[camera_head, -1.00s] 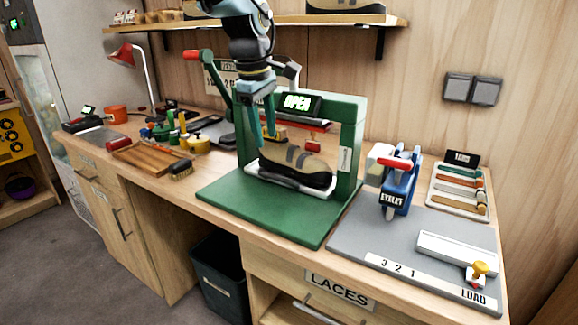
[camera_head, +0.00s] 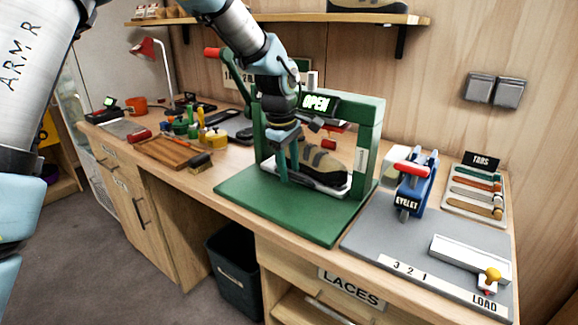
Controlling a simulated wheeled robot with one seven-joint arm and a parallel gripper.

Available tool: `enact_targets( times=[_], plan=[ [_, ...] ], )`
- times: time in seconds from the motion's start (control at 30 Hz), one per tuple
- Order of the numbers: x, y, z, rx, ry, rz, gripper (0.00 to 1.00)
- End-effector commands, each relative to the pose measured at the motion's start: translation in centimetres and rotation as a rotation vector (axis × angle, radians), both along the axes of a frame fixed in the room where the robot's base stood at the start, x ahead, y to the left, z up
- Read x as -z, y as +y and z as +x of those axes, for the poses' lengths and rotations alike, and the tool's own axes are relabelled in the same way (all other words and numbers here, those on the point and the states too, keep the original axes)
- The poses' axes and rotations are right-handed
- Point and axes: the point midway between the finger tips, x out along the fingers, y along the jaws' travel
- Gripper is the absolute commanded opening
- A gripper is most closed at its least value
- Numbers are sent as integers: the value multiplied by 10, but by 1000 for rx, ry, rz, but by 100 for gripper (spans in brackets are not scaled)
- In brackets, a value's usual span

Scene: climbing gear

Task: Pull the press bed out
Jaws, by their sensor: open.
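A lever with a red grip (camera_head: 213,52) rises at the press's left.
The blue eyelet tool (camera_head: 413,185) and a grey mat (camera_head: 400,240) are right of the press. A wooden tray (camera_head: 172,152), a brush and small pots stand left. A shelf (camera_head: 400,18) hangs above. The front of the green base plate is clear.

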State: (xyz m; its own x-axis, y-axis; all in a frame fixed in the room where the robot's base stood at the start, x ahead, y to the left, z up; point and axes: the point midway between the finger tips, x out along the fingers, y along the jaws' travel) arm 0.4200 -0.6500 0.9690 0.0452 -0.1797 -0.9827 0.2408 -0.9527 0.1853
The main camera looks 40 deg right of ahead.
Motion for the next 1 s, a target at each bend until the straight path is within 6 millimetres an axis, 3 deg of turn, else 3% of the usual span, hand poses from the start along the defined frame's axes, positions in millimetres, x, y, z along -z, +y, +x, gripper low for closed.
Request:
enact_targets(
  times=[0.1, 0.5, 1.0],
  plan=[
    [0, 0, 0, 0, 0, 0, 45],
    [0, 0, 0, 0, 0, 1, 0],
    [0, 0, 0, 0, 0, 1, 0]
  ],
)
